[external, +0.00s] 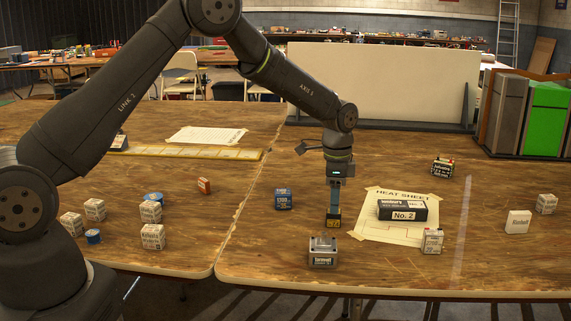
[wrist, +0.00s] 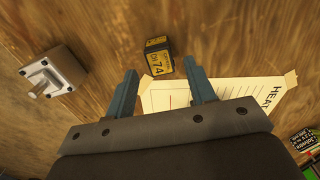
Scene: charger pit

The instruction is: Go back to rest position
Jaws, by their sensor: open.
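My gripper (external: 334,204) points straight down over the right-hand table, in the middle of the external view. In the wrist view its two blue-grey fingers (wrist: 162,91) are spread apart with nothing between them. A small black and yellow box (external: 333,220) stands on the table at the fingertips in the external view. In the wrist view this box (wrist: 158,58) lies just beyond the fingertips, with a gap between the fingers and it. I cannot tell its exact height gap from the external view.
A metal block with a peg (external: 323,252) stands in front of the gripper; a blue box (external: 283,199) is to its left. The heat sheet (external: 374,234) bears a black No. 2 box (external: 402,210). Several small boxes stand around. Green and grey bins (external: 547,118) stand at the back right.

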